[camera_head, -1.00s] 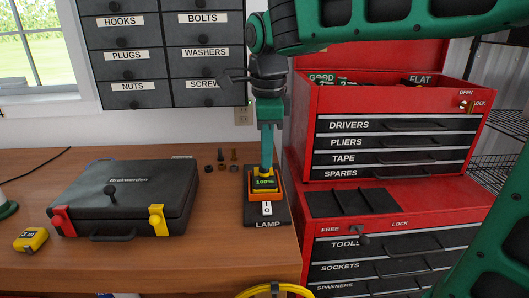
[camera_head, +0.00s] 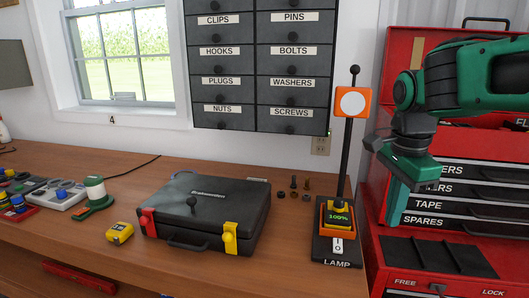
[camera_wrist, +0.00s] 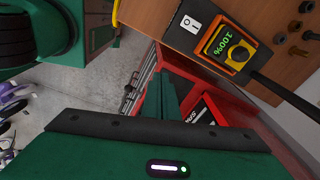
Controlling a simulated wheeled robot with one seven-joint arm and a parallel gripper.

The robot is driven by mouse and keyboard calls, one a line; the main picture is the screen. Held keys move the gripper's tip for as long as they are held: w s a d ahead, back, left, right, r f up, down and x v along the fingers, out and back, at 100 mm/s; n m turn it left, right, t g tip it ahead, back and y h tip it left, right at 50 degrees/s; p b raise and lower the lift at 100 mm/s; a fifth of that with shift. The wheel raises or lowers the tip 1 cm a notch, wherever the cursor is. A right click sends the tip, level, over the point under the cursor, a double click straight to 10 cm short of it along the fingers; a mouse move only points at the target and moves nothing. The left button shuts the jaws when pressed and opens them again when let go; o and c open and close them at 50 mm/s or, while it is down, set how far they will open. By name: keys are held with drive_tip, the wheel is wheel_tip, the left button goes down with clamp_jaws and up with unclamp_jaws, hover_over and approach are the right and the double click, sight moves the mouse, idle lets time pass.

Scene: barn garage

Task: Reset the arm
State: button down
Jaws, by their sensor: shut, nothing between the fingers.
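My arm is raised at the right of the head view. My gripper (camera_head: 397,205) hangs fingers down in front of the red tool chest, right of the lamp and apart from it. The gripper is shut and empty. In the wrist view its closed green fingers (camera_wrist: 168,97) show against the red chest. The lamp (camera_head: 340,215) stands upright on the bench's right end, with an orange head on a black pole. Its display reads 100%, and the lamp's yellow knob also shows in the wrist view (camera_wrist: 238,56).
A black case (camera_head: 208,207) with red and yellow latches lies on the wooden bench (camera_head: 90,258). A yellow tape measure (camera_head: 120,233) is left of it. The red tool chest (camera_head: 440,222) is close to my gripper. Labelled drawers (camera_head: 262,70) hang above.

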drive_tip(key=s+d+f+n, duration=0.5)
drive_tip(key=s+d, duration=0.1)
drive_tip(key=s, duration=0.3)
drive_tip(key=s+d+f+n, duration=0.5)
drive_tip(key=s+d+f, duration=0.1)
drive_tip(key=s, duration=0.3)
drive_tip(key=shift+d+g+y, duration=0.3)
drive_tip(key=shift+g, duration=0.1)
drive_tip(key=c, duration=2.2)
unclamp_jaws()
drive_tip(key=shift+s+f, duration=0.25)
drive_tip(key=shift+s, duration=0.1)
drive_tip(key=o, duration=0.4)
drive_tip(key=shift+s+n, duration=0.15)
drive_tip(key=shift+n, duration=0.15)
drive_tip(key=shift+o, duration=0.2)
